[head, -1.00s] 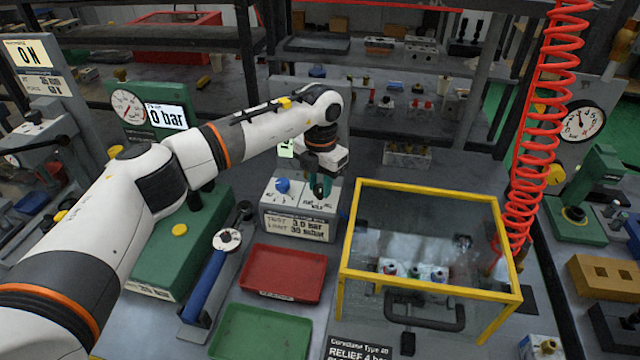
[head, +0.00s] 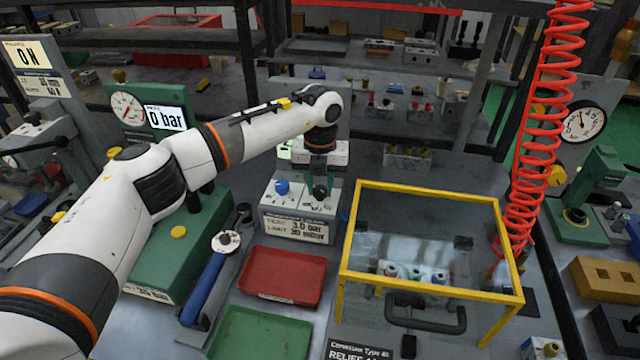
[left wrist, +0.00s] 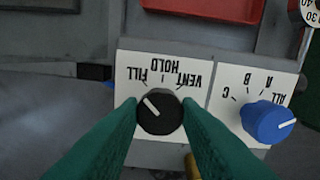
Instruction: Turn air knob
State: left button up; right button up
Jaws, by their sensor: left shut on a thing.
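The black air knob (left wrist: 160,113) sits on a white panel marked FILL, HOLD and VENT, which reads upside down in the left wrist view. Its white pointer line aims up and left, toward the FILL side. In the head view the knob (head: 320,192) is on top of a grey control box (head: 297,229). My left gripper (left wrist: 160,110) has green fingers on both sides of the knob and is shut on it. In the head view this gripper (head: 320,187) points down at the box. My right gripper is not in view.
A blue knob (left wrist: 267,121) stands beside it on a panel marked ALL, A, B, C. A red tray (head: 282,275) lies in front of the box. A yellow-framed clear guard (head: 430,192) stands to the right. The display (head: 166,118) reads 0 bar.

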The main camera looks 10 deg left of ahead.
aim_at(320, 189)
pick_arm(q)
jog(key=shift+w+r, duration=0.1)
jog(key=shift+r, duration=0.1)
jog(key=o, duration=1)
jog(key=shift+f, duration=0.1)
notch_tip(320, 189, up, 12)
jog(key=shift+r+b, duration=0.1)
jog(key=shift+b, duration=0.85)
